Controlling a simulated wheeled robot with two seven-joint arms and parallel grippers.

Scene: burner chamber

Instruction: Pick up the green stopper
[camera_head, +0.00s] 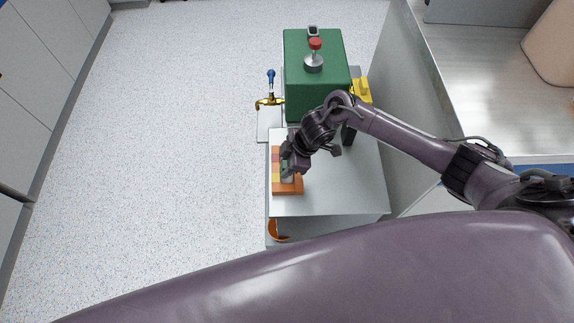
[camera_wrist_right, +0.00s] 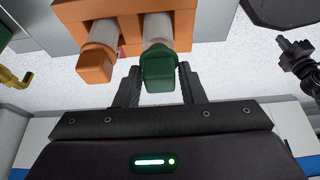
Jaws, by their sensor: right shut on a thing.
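The green stopper (camera_wrist_right: 160,70) sits at the end of a pale cylinder at the orange rack (camera_wrist_right: 190,22). My right gripper (camera_wrist_right: 158,85) is shut on the green stopper, with one dark finger on each side of it. An orange stopper (camera_wrist_right: 97,62) on a second pale cylinder is to its left. In the head view, my right gripper (camera_head: 287,165) is over the orange rack (camera_head: 288,187) and hides part of it. The green stopper is mostly hidden there. My left gripper is not in view.
The rack stands on a grey table (camera_head: 330,195). A green box (camera_head: 310,100) with a red-topped knob (camera_head: 315,45) is behind it. A brass fitting with a blue handle (camera_head: 270,85) is at the left. An orange ring (camera_head: 278,231) hangs near the table's front. The floor at left is clear.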

